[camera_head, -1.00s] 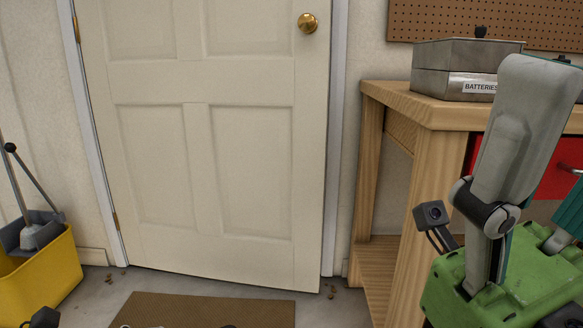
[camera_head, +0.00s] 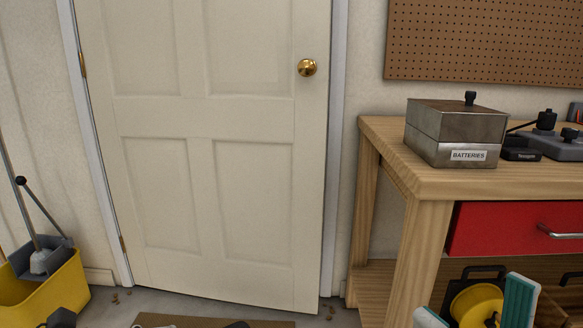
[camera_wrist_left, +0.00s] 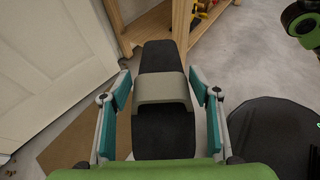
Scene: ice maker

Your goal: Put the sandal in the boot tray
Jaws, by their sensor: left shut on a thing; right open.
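In the left wrist view, a sandal (camera_wrist_left: 165,130) with a black sole and a grey-beige strap lies between the teal fingers of my left gripper (camera_wrist_left: 160,88). The gripper is shut on it, and the sandal's long side points away from the wrist. My right gripper (camera_head: 475,310) shows at the bottom right of the head view, with its teal fingers spread apart and empty. I cannot make out a boot tray in either view.
A brown doormat (camera_head: 190,322) lies before the white door (camera_head: 215,150), with partly cut-off items at its lower edge. A wooden workbench (camera_head: 425,190) bears a batteries box (camera_head: 455,135). A yellow mop bucket (camera_head: 50,290) stands left. Grey floor (camera_wrist_left: 232,60) shows beside the bench.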

